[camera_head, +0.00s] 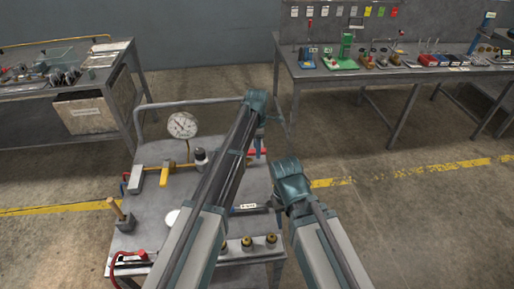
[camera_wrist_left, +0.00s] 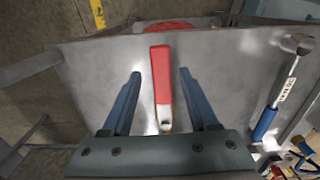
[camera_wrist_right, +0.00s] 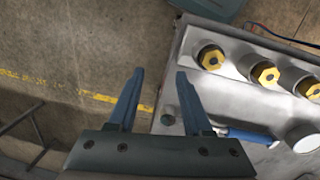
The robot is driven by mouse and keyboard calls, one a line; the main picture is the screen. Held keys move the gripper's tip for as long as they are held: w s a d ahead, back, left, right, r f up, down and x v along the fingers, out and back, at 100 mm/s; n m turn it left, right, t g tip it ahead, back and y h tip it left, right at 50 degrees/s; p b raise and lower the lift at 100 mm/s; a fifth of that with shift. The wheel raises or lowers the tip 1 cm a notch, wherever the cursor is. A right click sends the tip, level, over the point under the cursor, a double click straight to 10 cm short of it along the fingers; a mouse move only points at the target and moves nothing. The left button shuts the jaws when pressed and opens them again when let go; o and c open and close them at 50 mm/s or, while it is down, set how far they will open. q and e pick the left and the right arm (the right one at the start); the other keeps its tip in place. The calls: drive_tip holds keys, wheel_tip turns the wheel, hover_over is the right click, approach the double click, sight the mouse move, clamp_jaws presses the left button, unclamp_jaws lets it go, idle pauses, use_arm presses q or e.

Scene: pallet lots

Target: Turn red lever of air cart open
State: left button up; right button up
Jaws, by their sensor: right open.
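The air cart (camera_head: 150,220) is a grey metal table with a dial gauge (camera_head: 182,125) and a yellow-handled valve. The red lever (camera_wrist_left: 161,75) lies between the fingers of my left gripper (camera_wrist_left: 159,74) in the left wrist view, with a visible gap on each side. A red bit of it shows beside the left gripper in the head view (camera_head: 263,152); the rest there is hidden by my arm. My left gripper is open. My right gripper (camera_wrist_right: 160,74) is open and empty, off the cart's right edge, over the floor in its wrist view.
Several brass-topped fittings (camera_wrist_right: 264,73) stand along the cart's near edge. A blue-handled tool (camera_wrist_left: 264,124) lies on the cart top. A workbench (camera_head: 400,72) with parts stands at the back right, and another bench (camera_head: 98,84) at the left. The floor right of the cart is clear.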

use_arm(q)
drive_tip(key=shift+r, duration=0.15)
wheel_tip(320, 180, up, 14)
drive_tip(key=p, duration=1.3)
drive_tip(key=shift+f+p, duration=0.25)
drive_tip(key=shift+p, duration=0.15)
drive_tip(key=s+f+m+y+b, duration=0.1)
drive_tip(key=s+f+m+b, duration=0.1)
drive_tip(key=s+m, duration=2.2)
drive_tip(key=s, duration=0.6)
drive_tip(key=shift+s+a+f, duration=0.15)
drive_tip(key=shift+s+a, duration=0.1)
drive_tip(key=shift+a, duration=0.05)
